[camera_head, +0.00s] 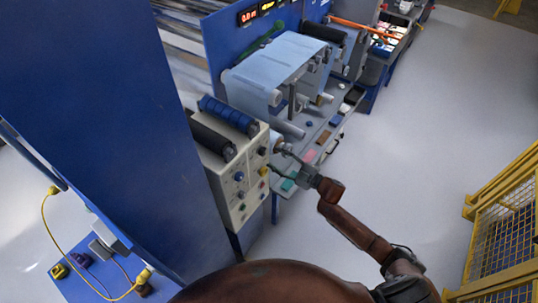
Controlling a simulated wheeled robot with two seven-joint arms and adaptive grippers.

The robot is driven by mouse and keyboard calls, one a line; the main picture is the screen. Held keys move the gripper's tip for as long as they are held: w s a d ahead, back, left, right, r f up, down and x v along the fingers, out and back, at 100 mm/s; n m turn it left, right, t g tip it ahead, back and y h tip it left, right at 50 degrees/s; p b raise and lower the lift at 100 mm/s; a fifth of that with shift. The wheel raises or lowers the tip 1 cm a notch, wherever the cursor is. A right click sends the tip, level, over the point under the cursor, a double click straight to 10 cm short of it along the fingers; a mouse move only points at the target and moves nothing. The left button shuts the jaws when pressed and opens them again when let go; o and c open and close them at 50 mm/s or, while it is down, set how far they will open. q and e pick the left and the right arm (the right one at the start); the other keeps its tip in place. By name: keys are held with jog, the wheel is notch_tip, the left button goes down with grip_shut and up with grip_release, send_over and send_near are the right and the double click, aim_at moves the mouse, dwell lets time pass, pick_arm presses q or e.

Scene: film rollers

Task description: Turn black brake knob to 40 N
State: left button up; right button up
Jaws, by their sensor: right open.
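A beige control panel (227,190) with several small knobs stands at centre left, below two rollers. A dark knob (262,151) sits near its upper right edge, with a yellow knob (263,170) just below it. Other blue and dark knobs sit further left and lower on the panel. I cannot tell which one is the black brake knob, and no scale can be read. My right gripper (279,161) is open, its fingers pointing left toward the panel's right edge. It looks empty; whether it touches a knob cannot be told. My left gripper is out of view.
A tall blue cabinet (100,120) blocks the left side. Behind the panel, a bench (300,150) carries film rollers and a light blue film web (275,65). A red digital display (248,16) is above. A yellow fence (505,235) stands right; the floor between is clear.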

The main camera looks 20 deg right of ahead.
jog(key=v, duration=0.6)
jog(key=shift+s+d, duration=0.25)
jog(key=shift+s, duration=0.05)
